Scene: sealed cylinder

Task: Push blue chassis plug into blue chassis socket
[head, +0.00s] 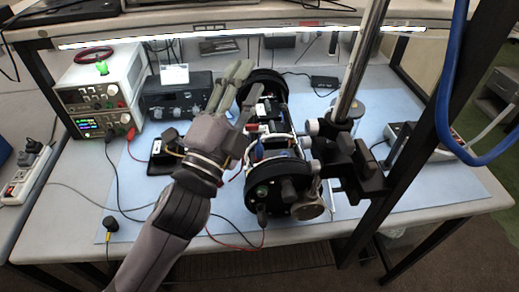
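The black cylinder (285,198) lies on the blue mat with its inner parts exposed between two round end plates. A small blue part (260,151) shows inside its middle; I cannot tell whether it is the blue chassis plug or the socket. My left gripper (244,82) is over the left side of the cylinder, with its grey fingers spread and pointing to the back. I see nothing between the fingers. The gripper and wrist hide part of the cylinder's left side. My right gripper is not in view.
A metal pole (358,65) with a black clamp (355,165) stands close to the cylinder's right. Power supplies (100,90) and a dark instrument (178,97) stand at the back left. Loose cables cross the blue mat (345,225). A shelf overhangs the back.

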